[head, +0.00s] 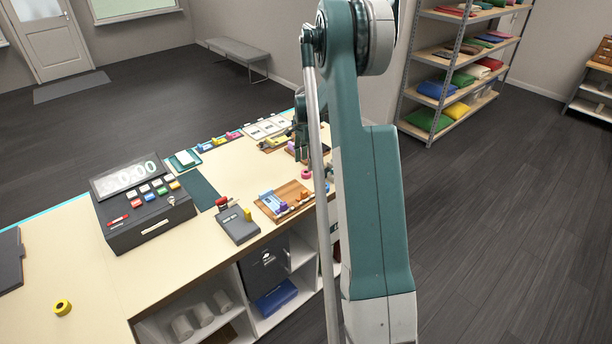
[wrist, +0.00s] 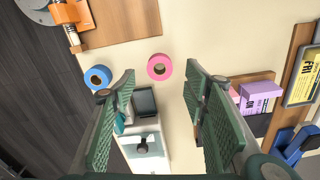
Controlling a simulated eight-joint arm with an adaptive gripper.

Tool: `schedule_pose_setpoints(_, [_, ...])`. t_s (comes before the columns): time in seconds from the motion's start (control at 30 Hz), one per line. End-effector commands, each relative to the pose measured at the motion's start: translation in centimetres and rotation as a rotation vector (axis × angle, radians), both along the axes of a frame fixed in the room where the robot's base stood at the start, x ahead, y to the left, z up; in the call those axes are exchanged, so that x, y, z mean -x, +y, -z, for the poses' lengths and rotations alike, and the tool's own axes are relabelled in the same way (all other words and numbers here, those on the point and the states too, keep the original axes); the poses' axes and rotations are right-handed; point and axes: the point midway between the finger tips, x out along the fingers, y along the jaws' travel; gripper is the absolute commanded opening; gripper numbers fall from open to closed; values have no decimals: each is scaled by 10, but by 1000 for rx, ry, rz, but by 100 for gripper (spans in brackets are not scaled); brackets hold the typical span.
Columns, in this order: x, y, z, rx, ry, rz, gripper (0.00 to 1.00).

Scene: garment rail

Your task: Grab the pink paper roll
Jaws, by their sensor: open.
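The pink paper roll (wrist: 152,72) lies flat on the cream counter in the wrist view, its round hole facing up. In the head view it is a small pink ring (head: 306,174) beside my arm, partly hidden. My gripper (wrist: 160,76) is open and empty above the counter. The roll shows between its two fingertips, nearer the left one, and looks beyond them rather than touching. In the head view my gripper (head: 301,143) hangs over the counter's right part, mostly hidden by my arm.
A blue roll (wrist: 97,78) lies by the left fingertip, close to the pink one. A wooden board (wrist: 125,20) is at the top, and purple boxes (wrist: 260,92) stand at right. A dark-screened device (wrist: 144,101) shows between the fingers. A black cash register (head: 148,222) stands at the counter's left.

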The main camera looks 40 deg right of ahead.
Motion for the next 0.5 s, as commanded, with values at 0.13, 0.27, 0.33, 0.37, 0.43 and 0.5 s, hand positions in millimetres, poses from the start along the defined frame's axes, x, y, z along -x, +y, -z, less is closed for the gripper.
schedule_pose_setpoints(0.13, [0,0,1,0,0,0,45])
schedule_pose_setpoints(0.27, [0,0,7,0,0,0,45])
schedule_pose_setpoints(0.33, [0,0,13,0,0,0,45])
schedule_pose_setpoints(0.37, [0,0,16,0,0,0,45])
schedule_pose_setpoints(0.43, [0,0,23,0,0,0,45])
schedule_pose_setpoints(0.5, [0,0,31,0,0,0,45])
